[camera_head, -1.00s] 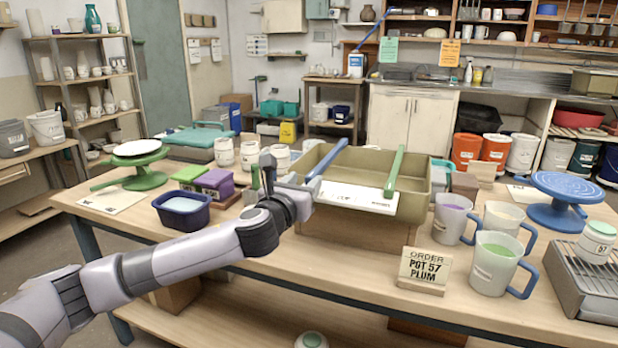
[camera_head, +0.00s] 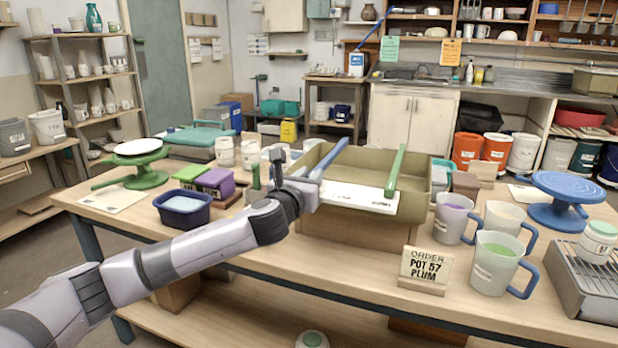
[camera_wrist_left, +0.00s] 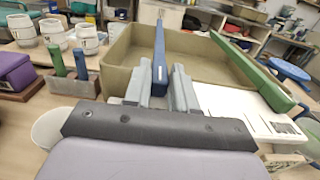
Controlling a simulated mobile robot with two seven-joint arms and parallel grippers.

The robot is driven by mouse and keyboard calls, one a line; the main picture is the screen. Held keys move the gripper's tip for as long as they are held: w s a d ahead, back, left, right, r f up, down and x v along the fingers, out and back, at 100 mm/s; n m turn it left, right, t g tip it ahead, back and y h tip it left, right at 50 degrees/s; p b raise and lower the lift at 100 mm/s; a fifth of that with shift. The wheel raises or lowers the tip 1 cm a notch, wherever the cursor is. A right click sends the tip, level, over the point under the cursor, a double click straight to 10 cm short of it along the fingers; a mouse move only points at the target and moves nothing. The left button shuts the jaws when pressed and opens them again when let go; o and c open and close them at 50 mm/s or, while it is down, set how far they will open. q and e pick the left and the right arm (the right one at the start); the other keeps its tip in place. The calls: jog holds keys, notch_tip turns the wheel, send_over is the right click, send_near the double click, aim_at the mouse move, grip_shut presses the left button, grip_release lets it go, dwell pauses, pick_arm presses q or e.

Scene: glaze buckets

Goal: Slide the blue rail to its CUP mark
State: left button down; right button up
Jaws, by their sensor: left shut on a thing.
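The blue rail (camera_head: 329,159) lies across the olive tray (camera_head: 420,205), its near end by the left end of the white marked strip (camera_head: 355,196). My left gripper (camera_head: 306,180) is at this near end. In the left wrist view, its two grey fingers (camera_wrist_left: 160,92) are shut on the blue rail (camera_wrist_left: 159,50), one on each side. The strip, also in the left wrist view (camera_wrist_left: 240,118), has small dark marks, too small to read; the gripper hides part of it. A green rail (camera_head: 396,172) lies across the tray to the right. My right gripper is not in view.
A navy tub (camera_head: 183,208) and purple block (camera_head: 215,183) stand left of the tray. Several jugs, including one with green liquid (camera_head: 495,262), stand to the right. An order card (camera_head: 424,268) stands in front. The table front left of it is clear.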

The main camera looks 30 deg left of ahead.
aim_at(336, 192)
pick_arm(q)
jog(key=shift+w+d+r+p, duration=0.1)
jog(key=shift+d+r+p, duration=0.05)
jog(key=shift+d+p, duration=0.25)
jog(key=d+p, duration=0.1)
jog(key=d, duration=0.1)
jog(key=w+d+p, duration=0.1)
jog(key=d, duration=0.1)
jog(key=shift+d+p, duration=0.35)
jog(key=shift+w+d, duration=0.15)
jog(key=shift+d, duration=0.1)
jog(key=c, duration=1)
grip_release()
jog(key=shift+v, duration=3.65)
